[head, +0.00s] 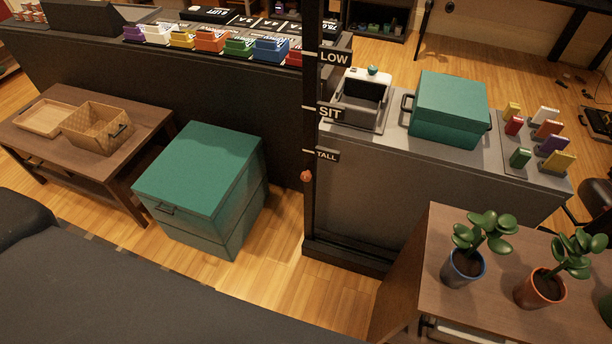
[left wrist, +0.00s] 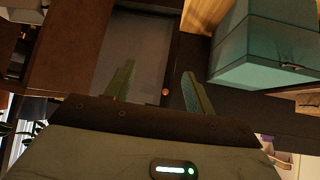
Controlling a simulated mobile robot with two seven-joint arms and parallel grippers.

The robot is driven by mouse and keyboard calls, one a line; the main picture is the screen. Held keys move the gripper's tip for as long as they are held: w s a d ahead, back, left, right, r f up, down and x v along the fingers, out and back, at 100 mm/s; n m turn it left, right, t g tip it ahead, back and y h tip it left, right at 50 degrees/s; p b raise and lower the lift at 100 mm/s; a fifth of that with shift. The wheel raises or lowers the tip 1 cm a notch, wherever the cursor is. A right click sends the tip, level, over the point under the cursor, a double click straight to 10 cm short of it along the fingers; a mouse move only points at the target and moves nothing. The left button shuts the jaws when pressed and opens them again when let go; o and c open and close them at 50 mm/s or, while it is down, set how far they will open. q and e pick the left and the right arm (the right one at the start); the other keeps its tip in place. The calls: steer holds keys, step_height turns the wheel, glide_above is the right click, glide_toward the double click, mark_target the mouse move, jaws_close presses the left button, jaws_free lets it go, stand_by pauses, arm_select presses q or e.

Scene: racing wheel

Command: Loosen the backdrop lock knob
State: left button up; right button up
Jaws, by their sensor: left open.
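The backdrop lock knob (head: 306,176) is a small orange-red knob on a dark upright post (head: 311,215), just below the TALL label (head: 327,155). The LOW and SIT labels sit higher on the post. In the left wrist view, which appears upside down, the knob (left wrist: 165,92) shows small between the fingers, apparently beyond them. My left gripper (left wrist: 158,68) is open, with two green fingers spread and nothing between them; it is not in the head view. My right gripper is in neither view.
A teal chest (head: 200,180) stands on the floor left of the post. A wooden cabinet (head: 420,295) with potted plants (head: 464,265) stands right of it. A grey counter (head: 390,150) carries another teal box (head: 449,105). Some bare floor shows before the post.

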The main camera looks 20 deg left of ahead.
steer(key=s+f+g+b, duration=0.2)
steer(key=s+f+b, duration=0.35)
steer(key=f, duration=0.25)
arm_select(q)
steer(key=w+f+t+b, duration=0.2)
steer(key=w+f+b, duration=0.25)
steer(key=w, duration=0.45)
steer(key=w+f+t+b, duration=0.1)
steer(key=w+f+b, duration=0.35)
steer(key=w, duration=0.55)
steer(key=w+r+t+b, duration=0.2)
steer(key=w+b, duration=0.5)
steer(key=w, duration=0.4)
steer(key=w+a+r+t+y+b, duration=0.1)
steer(key=w+t+b, duration=0.3)
steer(key=w+b, duration=0.4)
steer(key=w+r, duration=0.1)
steer(key=w, duration=0.3)
steer(key=shift+w+a+m+b, duration=0.15)
steer(key=shift+w+m+b, duration=0.15)
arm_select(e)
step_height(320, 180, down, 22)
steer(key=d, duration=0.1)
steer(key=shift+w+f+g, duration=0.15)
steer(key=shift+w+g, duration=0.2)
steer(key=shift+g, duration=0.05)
